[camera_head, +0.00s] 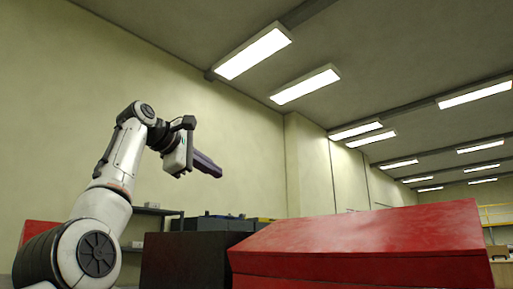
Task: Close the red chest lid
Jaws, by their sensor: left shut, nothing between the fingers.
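A large red chest (300,283) fills the lower right, its lower part cut off by the bottom edge. Its red lid (375,232) shows a broad sloping top. A seam runs below the lid along the near side. I cannot tell how far the lid is open. My left gripper (215,172) is raised at the end of my left arm, up and to the left of the chest in the picture. Its dark purple fingers are shut, hold nothing, and appear apart from the lid. My right gripper is out of view.
A dark box (185,262) stands just left of the chest. Behind it are dark cases (215,223) and a shelf (155,211) by the wall. A red object (38,232) shows at the far left behind my arm. The space above the chest is clear.

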